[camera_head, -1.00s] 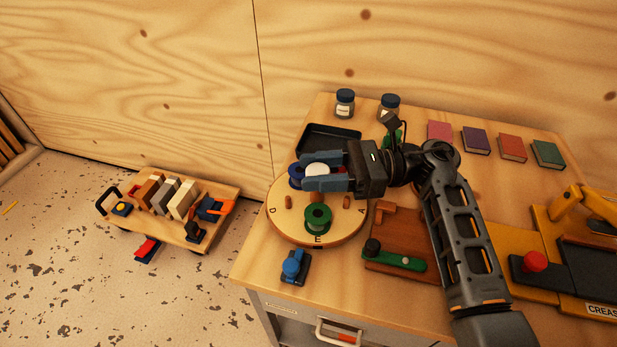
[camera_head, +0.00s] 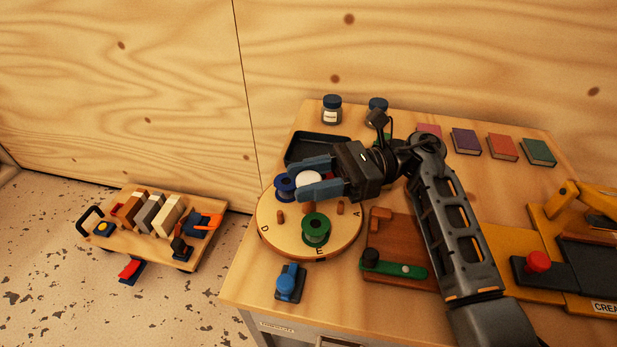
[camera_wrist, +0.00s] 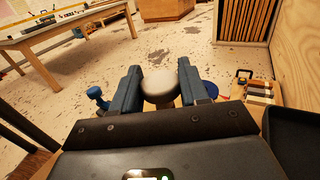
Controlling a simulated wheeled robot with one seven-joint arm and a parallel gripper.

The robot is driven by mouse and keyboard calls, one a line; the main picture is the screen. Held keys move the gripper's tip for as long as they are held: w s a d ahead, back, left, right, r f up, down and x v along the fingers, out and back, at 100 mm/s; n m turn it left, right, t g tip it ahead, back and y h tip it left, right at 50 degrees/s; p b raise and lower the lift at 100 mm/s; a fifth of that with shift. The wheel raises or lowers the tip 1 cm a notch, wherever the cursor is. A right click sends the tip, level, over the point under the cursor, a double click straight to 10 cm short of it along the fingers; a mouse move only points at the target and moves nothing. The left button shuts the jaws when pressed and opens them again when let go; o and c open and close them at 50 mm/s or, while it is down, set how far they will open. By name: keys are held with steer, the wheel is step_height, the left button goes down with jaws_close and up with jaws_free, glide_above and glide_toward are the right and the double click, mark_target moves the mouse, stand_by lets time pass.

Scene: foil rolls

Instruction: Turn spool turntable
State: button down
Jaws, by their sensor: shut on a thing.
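The round wooden spool turntable (camera_head: 289,244) lies on the table, with letters D and E legible at its front edge. A green spool (camera_head: 316,231) stands at its front, between two bare wooden pegs. A blue spool (camera_head: 285,187) stands at the left, beside my fingers. My gripper (camera_head: 307,181) reaches in from the right over the turntable's middle. It is shut on a round white knob (camera_head: 308,180), which also shows between the blue fingers in the wrist view (camera_wrist: 159,85). The turntable's back right is hidden by my gripper.
A black tray (camera_head: 318,149) and two jars are behind the turntable. A blue-knobbed device (camera_head: 288,284) stands in front. A brown board with a green lever (camera_head: 392,266) is at the right, under my arm. Several coloured books (camera_head: 503,147) lie at the back right.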

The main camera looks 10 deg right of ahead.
steer(key=c, duration=0.7)
jaws_free()
steer(key=shift+a+r, duration=0.1)
steer(key=shift+r, duration=0.15)
steer(key=shift+o, duration=0.2)
steer(key=shift+f, duration=0.1)
steer(key=shift+d, duration=0.4)
steer(key=shift+w+d+b, duration=0.2)
steer(key=shift+w+d, duration=0.05)
steer(key=shift+d, duration=0.9)
steer(key=shift+w+d+b, duration=0.15)
steer(key=shift+w+d, duration=0.05)
steer(key=shift+d, duration=0.95)
steer(key=shift+w+d+b, duration=0.2)
steer(key=shift+w+d, duration=0.05)
steer(key=shift+d, duration=0.9)
